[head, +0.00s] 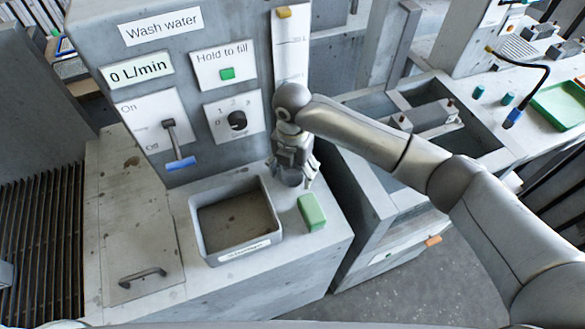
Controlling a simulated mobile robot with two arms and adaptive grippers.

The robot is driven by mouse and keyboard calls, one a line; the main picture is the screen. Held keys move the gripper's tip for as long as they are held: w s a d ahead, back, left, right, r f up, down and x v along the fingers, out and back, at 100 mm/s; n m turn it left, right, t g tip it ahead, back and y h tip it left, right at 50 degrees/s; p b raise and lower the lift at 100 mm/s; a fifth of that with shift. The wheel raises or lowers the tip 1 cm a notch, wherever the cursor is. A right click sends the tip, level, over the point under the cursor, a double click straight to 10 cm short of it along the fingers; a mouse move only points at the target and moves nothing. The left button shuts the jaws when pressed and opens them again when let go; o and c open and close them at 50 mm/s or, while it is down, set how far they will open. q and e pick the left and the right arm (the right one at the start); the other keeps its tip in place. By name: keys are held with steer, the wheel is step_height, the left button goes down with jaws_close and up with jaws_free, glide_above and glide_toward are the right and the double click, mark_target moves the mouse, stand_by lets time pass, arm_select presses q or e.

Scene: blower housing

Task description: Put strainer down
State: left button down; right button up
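My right gripper (292,172) points down over the counter, at the back right of the grey bin and behind the green block. A small dark grey round thing (291,178) shows between its fingers. It may be the strainer, but I cannot tell for sure. The fingers are spread on either side of it; whether they grip it is not clear. The fingers hide part of it, and I cannot tell whether it touches the counter. My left gripper is not in view.
The open grey bin (193,212) has a label on its front. The green block (311,212) lies right of it. Behind stands the "Wash water" panel with a blue-handled lever (180,163). A flat hatch with a handle (142,277) is at left. A sink-like basin (375,180) is at right.

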steer(key=shift+r, duration=0.15)
step_height(320, 180, up, 12)
steer(key=shift+r+b, duration=0.1)
steer(key=shift+b, duration=1.15)
